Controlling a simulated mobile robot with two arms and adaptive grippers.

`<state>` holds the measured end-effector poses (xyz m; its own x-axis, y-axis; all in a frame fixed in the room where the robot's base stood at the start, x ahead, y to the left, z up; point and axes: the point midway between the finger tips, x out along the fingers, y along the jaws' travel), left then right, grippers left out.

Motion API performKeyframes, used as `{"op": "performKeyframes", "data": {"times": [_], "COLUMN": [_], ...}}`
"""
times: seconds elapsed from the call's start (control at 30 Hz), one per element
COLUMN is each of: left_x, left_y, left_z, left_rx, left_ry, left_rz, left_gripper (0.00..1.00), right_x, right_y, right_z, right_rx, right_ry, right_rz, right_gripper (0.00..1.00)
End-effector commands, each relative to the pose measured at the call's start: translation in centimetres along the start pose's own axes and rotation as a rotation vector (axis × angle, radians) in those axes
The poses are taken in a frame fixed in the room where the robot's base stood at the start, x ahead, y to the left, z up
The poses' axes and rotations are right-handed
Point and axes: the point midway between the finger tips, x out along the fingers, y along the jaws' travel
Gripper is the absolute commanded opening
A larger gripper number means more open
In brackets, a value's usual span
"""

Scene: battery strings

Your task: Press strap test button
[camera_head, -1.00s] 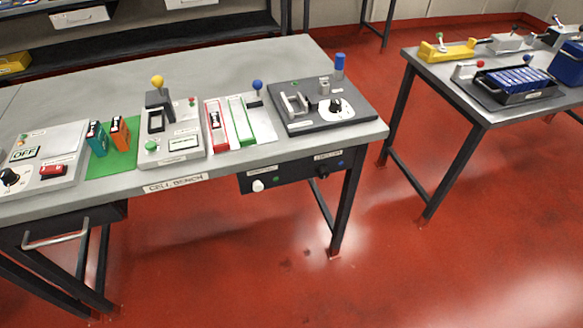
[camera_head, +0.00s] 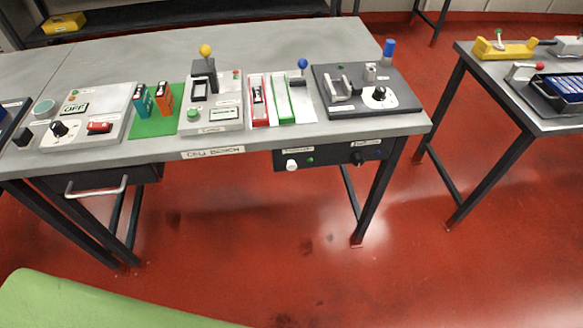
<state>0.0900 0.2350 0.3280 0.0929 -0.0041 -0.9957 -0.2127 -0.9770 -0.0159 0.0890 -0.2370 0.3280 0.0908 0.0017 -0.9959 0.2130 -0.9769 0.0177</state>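I cannot read any label naming a strap test button. Small buttons show in several places. A tester on the bench marked CELL BENCH (camera_head: 285,48) has a green button (camera_head: 193,114). A dark panel (camera_head: 330,158) under the bench's front edge carries a white knob or button (camera_head: 291,165), a small green button (camera_head: 310,160) and a dark knob (camera_head: 358,158). The grey OFF unit (camera_head: 112,103) at the left has a dial (camera_head: 59,129) and a red switch (camera_head: 99,127). Neither of my grippers is in view.
A second table (camera_head: 490,90) at the right holds a yellow clamp (camera_head: 504,49) and a black tray with blue cells. Red floor (camera_head: 425,215) lies open between and before the tables. Teal and orange cells (camera_head: 164,98) stand on a green mat (camera_head: 155,126).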

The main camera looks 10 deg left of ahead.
Motion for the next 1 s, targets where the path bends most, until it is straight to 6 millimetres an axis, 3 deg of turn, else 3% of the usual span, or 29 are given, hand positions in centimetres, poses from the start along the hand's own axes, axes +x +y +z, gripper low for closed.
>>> {"op": "performKeyframes", "data": {"times": [0.03,0.07,1.0], "left_x": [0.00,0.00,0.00], "left_y": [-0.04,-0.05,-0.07], "left_z": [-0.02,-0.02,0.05], "left_rx": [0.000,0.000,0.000], "left_ry": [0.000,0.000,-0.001], "left_rz": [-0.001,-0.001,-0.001], "left_gripper": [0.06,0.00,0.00], "right_x": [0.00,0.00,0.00], "right_y": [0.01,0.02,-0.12], "right_z": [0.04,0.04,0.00], "right_rx": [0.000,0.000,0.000], "right_ry": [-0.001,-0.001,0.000], "right_rz": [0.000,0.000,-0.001], "right_gripper": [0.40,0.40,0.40]}}
